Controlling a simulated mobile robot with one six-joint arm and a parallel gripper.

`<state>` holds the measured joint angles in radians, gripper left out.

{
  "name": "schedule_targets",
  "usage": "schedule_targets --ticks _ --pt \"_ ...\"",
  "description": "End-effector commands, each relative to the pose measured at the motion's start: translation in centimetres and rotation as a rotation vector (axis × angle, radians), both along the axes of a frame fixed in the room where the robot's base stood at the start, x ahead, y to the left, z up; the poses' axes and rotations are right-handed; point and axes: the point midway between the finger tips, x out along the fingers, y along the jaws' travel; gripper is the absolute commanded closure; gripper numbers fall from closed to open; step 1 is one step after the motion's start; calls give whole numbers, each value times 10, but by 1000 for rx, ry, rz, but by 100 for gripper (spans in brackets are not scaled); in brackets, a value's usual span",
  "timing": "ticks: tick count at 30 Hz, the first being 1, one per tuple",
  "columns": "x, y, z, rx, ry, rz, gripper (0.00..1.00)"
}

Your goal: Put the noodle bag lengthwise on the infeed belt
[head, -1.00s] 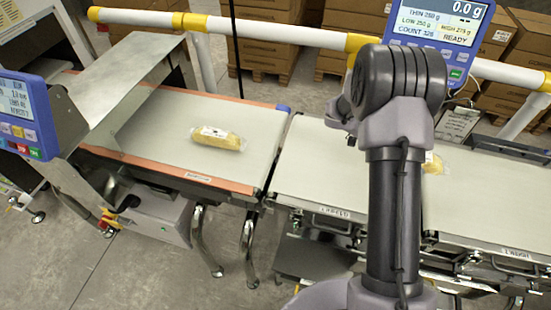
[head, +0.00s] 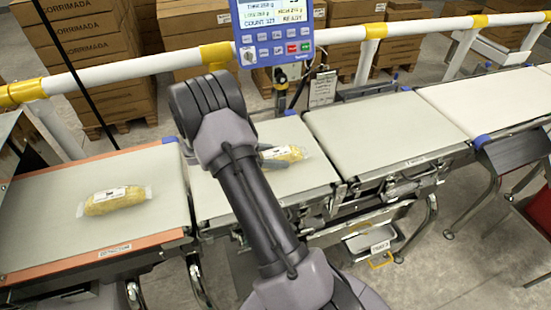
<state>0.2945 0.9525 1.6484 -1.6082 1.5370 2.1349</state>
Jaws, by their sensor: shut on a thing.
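A clear bag of yellow noodles with a white label (head: 284,153) lies at my gripper (head: 268,158), just right of my arm, over the pale belt section (head: 222,190) in the middle left. My gripper is shut on this bag. Its grey fingers are mostly hidden behind my arm, and so is the left end of the bag. I cannot tell whether the bag touches the belt. A second noodle bag (head: 113,201) lies on the orange-edged belt (head: 40,225) at the left, apart from my gripper.
A blue scale display (head: 272,30) stands behind the middle belts. A white and yellow rail (head: 130,75) runs along the back, with stacked cartons (head: 85,45) behind it. The belt section to the right (head: 380,130) is empty. A dark red-lined bin (head: 540,207) is at the far right.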

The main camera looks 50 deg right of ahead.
Motion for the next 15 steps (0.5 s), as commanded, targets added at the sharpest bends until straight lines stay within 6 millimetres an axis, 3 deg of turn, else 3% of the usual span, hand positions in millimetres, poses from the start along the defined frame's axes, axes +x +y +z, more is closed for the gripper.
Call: schedule_targets --ticks 6,7,10,15 --pt "0 0 -3 0 0 0 100" --pt "0 0 -2 0 1 0 46" --pt "0 0 -2 0 1 0 28" --pt "0 0 -1 0 1 0 28"
